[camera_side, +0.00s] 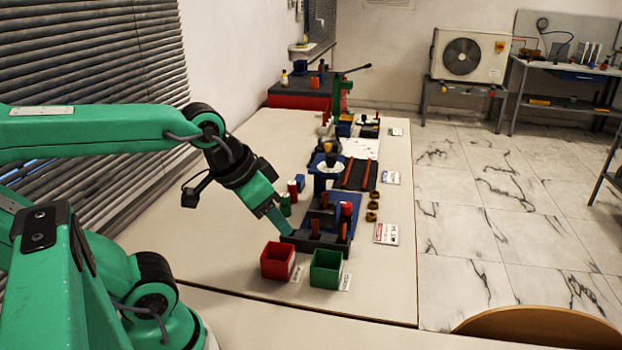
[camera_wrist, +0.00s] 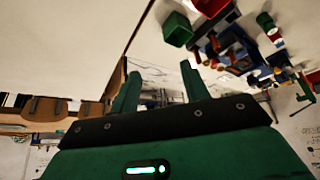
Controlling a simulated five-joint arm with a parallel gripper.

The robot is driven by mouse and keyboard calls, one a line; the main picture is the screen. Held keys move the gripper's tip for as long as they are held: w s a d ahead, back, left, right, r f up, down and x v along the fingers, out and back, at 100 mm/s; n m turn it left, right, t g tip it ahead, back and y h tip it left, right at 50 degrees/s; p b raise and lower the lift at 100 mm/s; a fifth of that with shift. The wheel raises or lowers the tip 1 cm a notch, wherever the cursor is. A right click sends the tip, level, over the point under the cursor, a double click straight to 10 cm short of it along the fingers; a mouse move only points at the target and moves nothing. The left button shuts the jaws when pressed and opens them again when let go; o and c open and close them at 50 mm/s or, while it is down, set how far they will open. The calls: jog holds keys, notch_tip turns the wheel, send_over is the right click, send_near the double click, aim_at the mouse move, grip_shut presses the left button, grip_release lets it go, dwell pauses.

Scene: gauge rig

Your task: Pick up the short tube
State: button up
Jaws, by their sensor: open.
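I cannot tell for certain which piece is the short tube. Upright cylinders on the bench include a green one (camera_side: 285,204), a red one (camera_side: 292,188) and a red-topped one (camera_side: 346,208). Thin orange pieces (camera_side: 315,228) stand in a dark blue fixture (camera_side: 322,243). My gripper (camera_side: 285,228) points down at the fixture's left end, in front of the green cylinder; contact cannot be told. In the wrist view, my gripper's two green fingers (camera_wrist: 158,84) are spread with nothing between them.
A red bin (camera_side: 278,262) and a green bin (camera_side: 326,270) stand just in front of the fixture; they also show at the top of the wrist view. Farther back are a blue stand (camera_side: 325,180) and a dark tray (camera_side: 357,175).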

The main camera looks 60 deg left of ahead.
jog(key=shift+w, duration=0.1)
jog(key=shift+c, duration=0.4)
jog(key=n+t+y, duration=0.4)
jog(key=n+y, duration=0.1)
jog(key=n, duration=0.4)
send_near(323, 195)
jog(key=x, duration=0.3)
jog(key=shift+w+a, duration=0.1)
jog(key=shift+w, duration=0.05)
jog(key=shift+x, duration=1.3)
jog(key=shift+w, duration=0.1)
jog(key=shift+x, duration=2.5)
